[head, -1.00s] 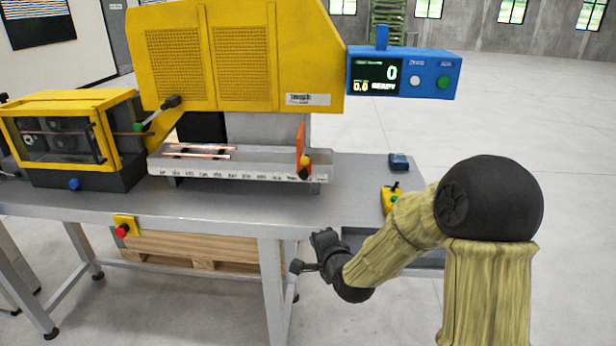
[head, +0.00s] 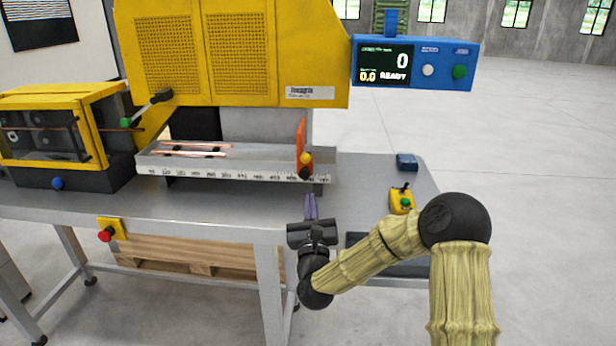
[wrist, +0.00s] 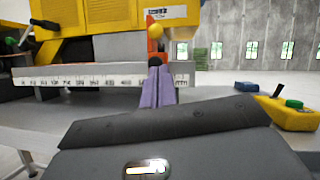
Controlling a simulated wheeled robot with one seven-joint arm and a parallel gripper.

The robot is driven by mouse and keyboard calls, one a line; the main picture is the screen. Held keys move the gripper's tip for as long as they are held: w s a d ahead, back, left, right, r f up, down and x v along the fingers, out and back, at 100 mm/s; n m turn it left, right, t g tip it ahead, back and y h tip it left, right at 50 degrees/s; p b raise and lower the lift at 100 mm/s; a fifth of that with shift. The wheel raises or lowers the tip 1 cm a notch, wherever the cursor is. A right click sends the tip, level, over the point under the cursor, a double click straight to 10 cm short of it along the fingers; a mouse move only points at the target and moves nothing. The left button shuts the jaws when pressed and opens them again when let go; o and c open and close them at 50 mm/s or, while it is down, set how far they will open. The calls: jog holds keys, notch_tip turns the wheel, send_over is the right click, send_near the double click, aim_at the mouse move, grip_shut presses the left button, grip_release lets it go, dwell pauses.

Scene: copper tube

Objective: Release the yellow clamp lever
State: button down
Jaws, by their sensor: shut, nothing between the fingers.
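A yellow ball knob (head: 306,158), which looks like the clamp lever's end, sits by an upright orange plate (head: 301,135) at the right end of the ruled tray (head: 240,178). A black knob (head: 304,173) is just below it. My gripper (head: 310,198) points up and forward at the table's front edge, below and in front of these knobs. Its purple fingers are shut together and empty. In the wrist view the fingertips (wrist: 157,70) overlap the black knob (wrist: 155,61) in line of sight, with the yellow knob (wrist: 155,31) above; contact cannot be told.
Copper tubes (head: 190,150) lie on the tray. A yellow box (head: 401,201) with a green button and a small blue block (head: 406,162) stand on the table to the right. A blue display (head: 415,62) reads READY. The bench's front edge (head: 200,228) is close to my gripper.

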aim_at(307, 172)
jog(key=p+x, duration=0.2)
jog(key=x, duration=0.7)
jog(key=shift+w+d+r+p, duration=0.1)
jog(key=shift+w+r+p, duration=0.1)
jog(key=shift+p, duration=0.1)
jog(key=shift+w+f, duration=0.1)
jog(key=shift+w, duration=0.25)
jog(key=shift+s+a, duration=0.1)
jog(key=shift+a, duration=0.15)
